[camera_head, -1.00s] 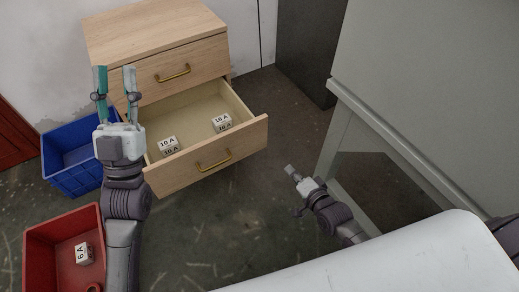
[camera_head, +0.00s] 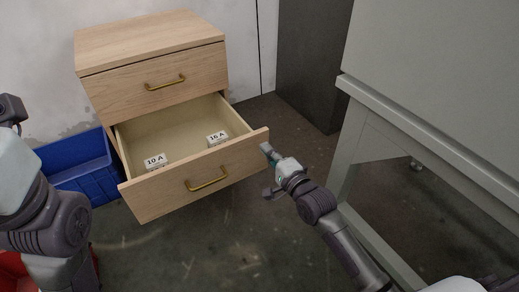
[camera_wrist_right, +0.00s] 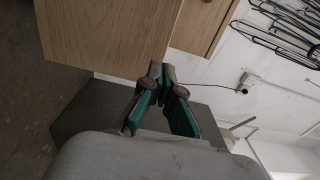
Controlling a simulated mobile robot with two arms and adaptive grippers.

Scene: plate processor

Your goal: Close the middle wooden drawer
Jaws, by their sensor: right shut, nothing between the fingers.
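The middle wooden drawer (camera_head: 163,192) stands pulled open in the cabinet, with a brass handle (camera_head: 206,180) on its front. Inside lie a block marked 10 A (camera_head: 155,161) and one marked 16 A (camera_head: 217,138). My right gripper (camera_head: 266,150) is shut and empty, its tips close beside the right end of the drawer front. In the right wrist view the gripper (camera_wrist_right: 157,72) has its tips by a wooden panel edge (camera_wrist_right: 110,35); I cannot tell whether they touch. My left arm shows at the left edge, but its fingers are out of view.
The closed top drawer (camera_head: 155,84) is above the open one. A blue crate (camera_head: 80,165) stands left of the cabinet, and part of a red crate (camera_head: 12,275) shows behind my left arm. A grey bench (camera_head: 420,140) stands at the right. Floor before the drawer is clear.

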